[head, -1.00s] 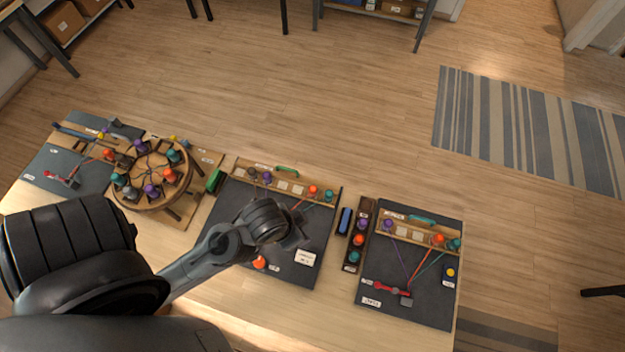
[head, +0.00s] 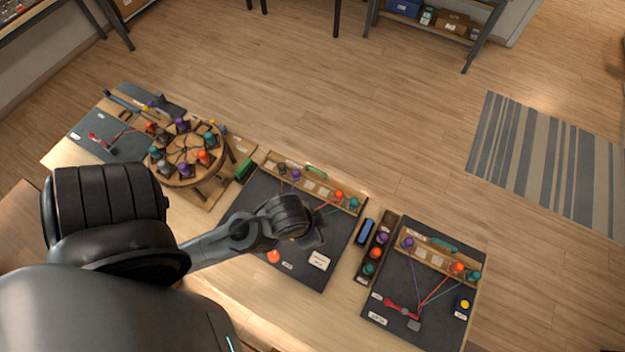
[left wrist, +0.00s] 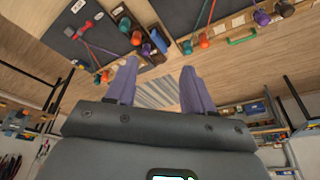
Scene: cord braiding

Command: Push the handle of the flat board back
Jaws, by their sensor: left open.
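The middle flat board (head: 262,197) is dark, with a wooden strip of coloured bobbins along its back. A green handle (head: 316,171) stands at that strip's back edge; it also shows in the left wrist view (left wrist: 242,39). The right flat board (head: 402,280) is similar and has a teal handle (head: 443,246). My left gripper (head: 312,238) is over the middle board, in front of its strip, and hides part of the board and cords. In the left wrist view its fingers (left wrist: 160,75) are apart with nothing between them. My right gripper is not in view.
A round wooden braiding stand (head: 190,153) with several bobbins is at the left of the table. A dark bobbin rack (head: 374,252) and a blue block (head: 365,232) lie between the two boards. A white card (head: 319,260) and an orange bobbin (head: 273,256) lie on the middle board.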

